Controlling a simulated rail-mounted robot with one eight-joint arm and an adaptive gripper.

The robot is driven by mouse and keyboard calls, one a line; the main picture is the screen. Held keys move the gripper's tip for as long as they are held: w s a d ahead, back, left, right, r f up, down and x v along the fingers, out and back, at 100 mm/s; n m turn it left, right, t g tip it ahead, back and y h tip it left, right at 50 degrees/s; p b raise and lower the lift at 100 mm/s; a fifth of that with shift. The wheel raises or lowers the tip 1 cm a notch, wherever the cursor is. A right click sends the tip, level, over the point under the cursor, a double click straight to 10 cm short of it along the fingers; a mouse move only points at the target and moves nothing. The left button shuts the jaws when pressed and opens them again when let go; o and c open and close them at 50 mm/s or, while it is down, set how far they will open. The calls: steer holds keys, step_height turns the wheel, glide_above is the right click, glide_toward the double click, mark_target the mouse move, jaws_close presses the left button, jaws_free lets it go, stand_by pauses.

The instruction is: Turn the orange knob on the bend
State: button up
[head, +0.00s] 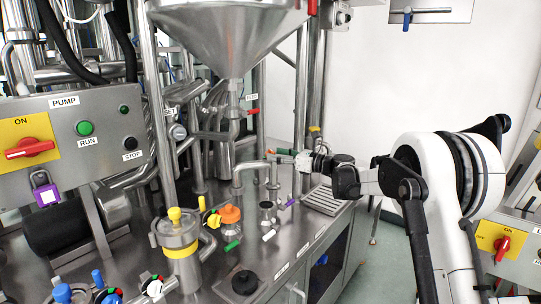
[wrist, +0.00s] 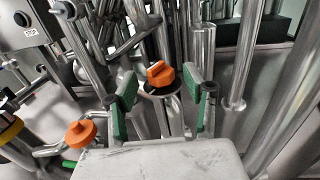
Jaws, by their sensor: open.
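An orange knob (wrist: 160,74) with a raised grip ridge sits on a metal pipe in the wrist view, between and slightly beyond my fingertips. My gripper (wrist: 160,86) is open, with one green-padded finger on each side of the knob. I see a gap on both sides, and no clear contact. In the head view my gripper (head: 282,157) reaches left from the white arm to the upper part of the bent pipe (head: 252,166). The knob there is too small or hidden to make out clearly.
Another orange cap (head: 230,213) stands lower on the steel counter, also in the wrist view (wrist: 80,134). Around it are a yellow-topped canister (head: 177,242), a green handle (head: 233,245) and a black knob (head: 244,282). Vertical pipes and a steel funnel (head: 228,35) crowd the area left of my gripper.

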mark_target(270, 152)
steer(key=shift+x, duration=1.5)
jaws_close()
